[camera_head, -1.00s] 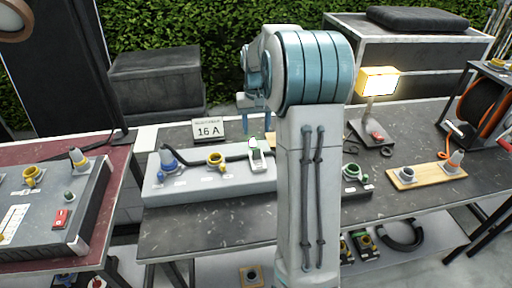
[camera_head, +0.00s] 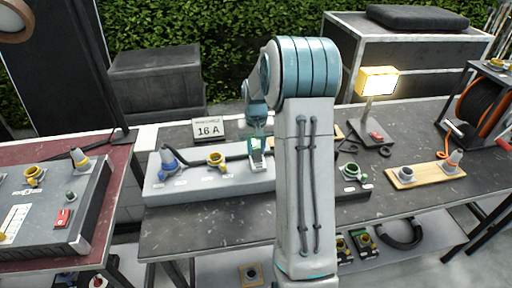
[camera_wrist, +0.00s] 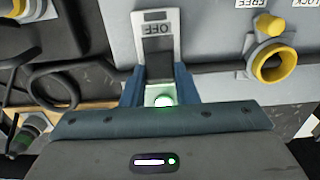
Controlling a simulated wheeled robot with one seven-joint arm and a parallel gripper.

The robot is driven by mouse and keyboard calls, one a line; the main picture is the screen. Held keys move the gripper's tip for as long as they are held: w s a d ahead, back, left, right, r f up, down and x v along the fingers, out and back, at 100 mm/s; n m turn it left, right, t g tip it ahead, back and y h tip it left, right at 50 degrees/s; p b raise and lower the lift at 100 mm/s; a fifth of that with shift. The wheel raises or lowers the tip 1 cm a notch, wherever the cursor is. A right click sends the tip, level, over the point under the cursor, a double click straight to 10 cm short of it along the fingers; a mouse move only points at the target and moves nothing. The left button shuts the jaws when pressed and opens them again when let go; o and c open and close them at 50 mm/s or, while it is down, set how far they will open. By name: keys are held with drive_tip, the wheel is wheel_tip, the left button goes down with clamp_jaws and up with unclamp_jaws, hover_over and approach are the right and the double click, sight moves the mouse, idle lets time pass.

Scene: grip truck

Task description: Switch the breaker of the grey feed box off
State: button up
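The grey feed box (camera_head: 215,183) lies on the middle table, with its breaker (camera_head: 257,160) at the right end of its top. In the wrist view the breaker (camera_wrist: 155,22) is a pale plate with an upside-down OFF label and a dark slot. A pale part with a glowing green light (camera_wrist: 163,98) shows below the slot, between my fingers. My gripper (camera_wrist: 160,80) is open, with one blue finger on each side of the breaker's lower part. I cannot tell whether the fingers touch it. In the head view my gripper (camera_head: 257,135) is directly above the breaker, partly hidden by my arm.
A yellow socket (camera_head: 216,160) and a blue plug (camera_head: 168,160) with a dark cable stand on the same box. A 16 A sign (camera_head: 208,129) stands behind. Another grey box with a red switch (camera_head: 62,218) is on the left table. A lit lamp (camera_head: 378,82) stands right.

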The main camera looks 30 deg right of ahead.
sight(257, 156)
drive_tip(key=shift+c, duration=1)
drive_tip(key=shift+f+b, duration=0.1)
drive_tip(key=shift+b, duration=0.55)
drive_tip(key=t+b, duration=0.1)
drive_tip(key=b, duration=0.2)
drive_tip(key=shift+s+a+f+t+h, duration=0.1)
drive_tip(key=shift+s+f+t+h, duration=0.05)
drive_tip(key=shift+s+t+h, duration=0.2)
drive_tip(key=t+b, duration=0.2)
drive_tip(key=b, duration=0.3)
drive_tip(key=s+t+h+b, duration=0.1)
drive_tip(key=b, duration=0.3)
drive_tip(key=shift+s+a+t+b, duration=0.2)
drive_tip(key=shift+s+t+b, duration=0.1)
drive_tip(key=shift+t+b, duration=0.1)
drive_tip(key=t+b, duration=0.1)
drive_tip(key=b, duration=0.3)
drive_tip(key=s+t+b, duration=0.1)
drive_tip(key=b, duration=0.3)
drive_tip(key=t+h+b, duration=0.1)
drive_tip(key=t+b, duration=0.1)
drive_tip(key=b, duration=0.1)
drive_tip(key=shift+s+a+f+b, duration=0.3)
drive_tip(key=shift+b, duration=0.1)
drive_tip(key=t+b, duration=0.1)
drive_tip(key=b, duration=0.2)
drive_tip(key=shift+s, duration=0.2)
drive_tip(key=shift+r+t+h, duration=0.2)
drive_tip(key=shift+t+h, duration=0.05)
